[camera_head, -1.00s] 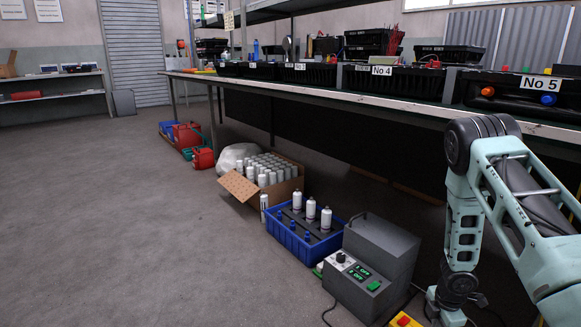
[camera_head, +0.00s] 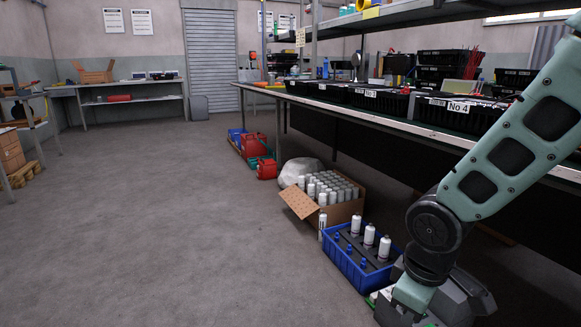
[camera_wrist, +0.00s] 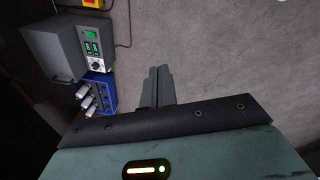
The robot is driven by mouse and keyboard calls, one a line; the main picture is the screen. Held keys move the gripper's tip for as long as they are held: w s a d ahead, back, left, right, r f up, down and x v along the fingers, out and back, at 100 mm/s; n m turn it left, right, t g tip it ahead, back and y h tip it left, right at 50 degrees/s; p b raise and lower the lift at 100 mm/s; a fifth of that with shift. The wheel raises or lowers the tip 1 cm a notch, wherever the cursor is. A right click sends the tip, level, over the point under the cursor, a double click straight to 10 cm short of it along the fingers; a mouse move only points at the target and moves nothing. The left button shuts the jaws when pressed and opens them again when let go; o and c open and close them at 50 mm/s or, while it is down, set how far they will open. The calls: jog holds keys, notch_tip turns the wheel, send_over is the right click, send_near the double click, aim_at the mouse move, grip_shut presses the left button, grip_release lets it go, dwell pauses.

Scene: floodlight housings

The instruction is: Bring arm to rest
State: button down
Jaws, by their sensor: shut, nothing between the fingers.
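My arm (camera_head: 480,185) comes in from the right of the head view and bends down at a dark joint near the blue crate. My gripper's fingertips are hard to make out in that view. In the wrist view my gripper (camera_wrist: 159,76) is shut and empty, with its two grey fingers side by side over bare grey floor. Nothing is held or touched by the fingers there.
A blue crate (camera_head: 343,261) with white bottles stands on the floor, also upper left in the wrist view (camera_wrist: 108,88), beside a grey control box (camera_wrist: 55,50). A cardboard box (camera_head: 344,211) of cans stands behind it. The long workbench (camera_head: 400,125) runs along the right. Floor at left is clear.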

jog(key=s+a+r+p, duration=0.1)
jog(key=s+a+r, duration=0.15)
jog(key=s, duration=0.25)
jog(key=s+a+r+m+g+y+p, duration=0.1)
jog(key=s+a+r, duration=0.15)
jog(key=s, duration=0.25)
jog(key=s+a+r, duration=0.2)
jog(key=s+r, duration=0.2)
jog(key=s, duration=0.1)
notch_tip(320, 180, up, 38)
jog(key=p, duration=3.8)
jog(key=shift+s+g, duration=0.3)
jog(key=shift+s, duration=0.15)
jog(key=shift+f, duration=0.1)
